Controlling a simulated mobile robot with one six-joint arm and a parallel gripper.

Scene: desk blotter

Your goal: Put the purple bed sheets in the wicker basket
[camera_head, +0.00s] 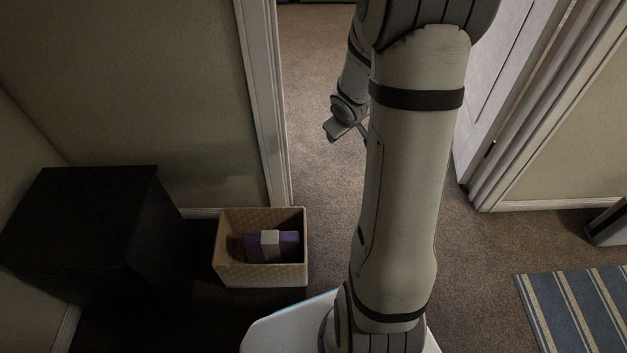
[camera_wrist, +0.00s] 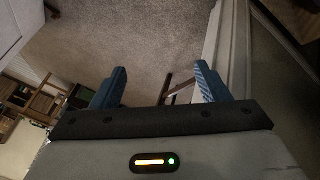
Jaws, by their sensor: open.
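The wicker basket (camera_head: 263,275) stands on the carpet by the wall, left of my arm in the head view. The purple bed sheets (camera_head: 288,245), a folded bundle with a pale grey band, lie inside the basket, below its rim. My gripper (camera_head: 345,129) is up near the doorway, well apart from the basket and partly hidden behind my arm. In the wrist view its two blue fingers (camera_wrist: 160,85) are spread wide with nothing between them. Neither the basket nor the sheets show in the wrist view.
A black cabinet (camera_head: 90,235) stands left of the basket. The door frame (camera_head: 262,100) rises just behind the basket, and a white door (camera_head: 505,75) stands open at right. A blue striped rug (camera_head: 580,310) lies at lower right. Carpet in the doorway is clear.

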